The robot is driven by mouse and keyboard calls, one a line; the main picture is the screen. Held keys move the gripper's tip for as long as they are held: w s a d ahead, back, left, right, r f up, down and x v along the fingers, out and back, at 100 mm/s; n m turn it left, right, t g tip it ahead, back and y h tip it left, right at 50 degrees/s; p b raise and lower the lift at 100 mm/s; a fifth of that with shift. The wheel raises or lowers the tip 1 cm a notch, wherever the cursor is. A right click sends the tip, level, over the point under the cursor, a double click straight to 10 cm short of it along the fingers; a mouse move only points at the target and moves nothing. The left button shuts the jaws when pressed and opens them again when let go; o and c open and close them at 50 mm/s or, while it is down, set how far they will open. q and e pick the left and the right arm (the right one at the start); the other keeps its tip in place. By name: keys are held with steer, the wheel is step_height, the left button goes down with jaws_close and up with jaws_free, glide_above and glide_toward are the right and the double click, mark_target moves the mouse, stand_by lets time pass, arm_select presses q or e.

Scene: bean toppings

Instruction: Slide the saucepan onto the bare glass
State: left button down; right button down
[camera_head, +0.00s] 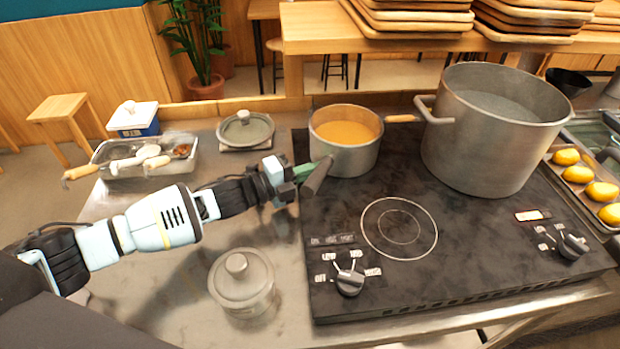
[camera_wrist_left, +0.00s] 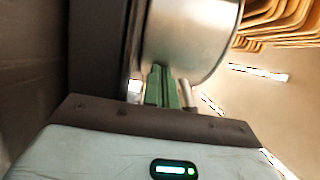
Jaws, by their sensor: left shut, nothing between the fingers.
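The saucepan (camera_head: 345,158) is steel, filled with an orange liquid, and stands upright at the back left of the black glass cooktop (camera_head: 335,215). Its wooden handle (camera_head: 400,118) points right, towards the big pot. My left gripper (camera_head: 318,174) is shut and empty, with its fingertips at the lower left front of the saucepan's wall. In the left wrist view the green-padded fingers (camera_wrist_left: 163,85) meet the saucepan's side (camera_wrist_left: 190,40); whether they press on it I cannot tell. Bare glass with a ring marking (camera_head: 400,228) lies in front of the saucepan. My right gripper is out of view.
A big steel pot (camera_head: 490,145) stands right of the saucepan, close to its handle. Two knobs (camera_head: 349,282) (camera_head: 572,246) are at the cooktop's front. A lidded pot (camera_head: 242,280) stands on the counter at left, with a lidded dish (camera_head: 246,130) behind. Trays of yellow food (camera_head: 590,180) are at right.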

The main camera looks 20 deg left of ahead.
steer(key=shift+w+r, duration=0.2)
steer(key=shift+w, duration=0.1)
arm_select(q)
steer(key=shift+s+a, duration=0.1)
